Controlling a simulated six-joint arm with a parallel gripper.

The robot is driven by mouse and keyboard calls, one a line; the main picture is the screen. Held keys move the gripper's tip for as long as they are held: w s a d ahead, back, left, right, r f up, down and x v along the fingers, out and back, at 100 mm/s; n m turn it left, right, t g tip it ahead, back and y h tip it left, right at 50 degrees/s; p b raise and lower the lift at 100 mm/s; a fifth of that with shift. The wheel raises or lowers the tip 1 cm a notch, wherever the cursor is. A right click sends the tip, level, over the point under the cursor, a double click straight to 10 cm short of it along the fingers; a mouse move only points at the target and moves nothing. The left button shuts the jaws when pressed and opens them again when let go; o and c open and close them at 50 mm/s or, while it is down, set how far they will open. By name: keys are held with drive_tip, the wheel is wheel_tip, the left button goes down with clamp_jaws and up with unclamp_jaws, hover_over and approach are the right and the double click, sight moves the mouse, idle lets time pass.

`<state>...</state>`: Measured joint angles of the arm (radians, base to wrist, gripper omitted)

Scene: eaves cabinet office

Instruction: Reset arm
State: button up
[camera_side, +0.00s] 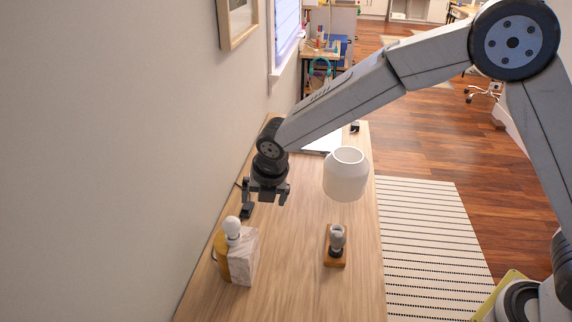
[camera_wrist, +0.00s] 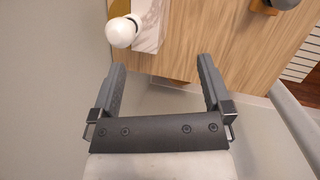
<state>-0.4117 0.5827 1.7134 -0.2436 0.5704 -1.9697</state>
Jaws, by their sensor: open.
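My gripper (camera_side: 266,200) hangs over the left part of the wooden desk in the side view, its jaws apart with nothing between them. In the wrist view my gripper (camera_wrist: 161,64) also shows two spread fingers and an empty gap. My arm reaches in from the right, and its wrist points down. A marble-and-wood block lamp (camera_side: 243,262) with a round white bulb (camera_side: 233,228) stands nearer the camera than the gripper. In the wrist view the white bulb (camera_wrist: 121,31) and marble block (camera_wrist: 151,24) lie beyond the fingertips, apart from them.
A small wooden lamp base (camera_side: 335,260) with a grey bulb (camera_side: 337,238) stands right on the desk (camera_side: 295,225). A white shade (camera_side: 346,177) shows behind it; its support is unclear. A wall (camera_side: 130,140) borders the desk's left. Bare desk lies between the two lamps.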

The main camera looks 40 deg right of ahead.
drive_tip(key=s+d+m+g, duration=0.1)
drive_tip(key=s+d+m, duration=1.8)
drive_tip(key=m, duration=1)
drive_tip(key=shift+s, duration=0.9)
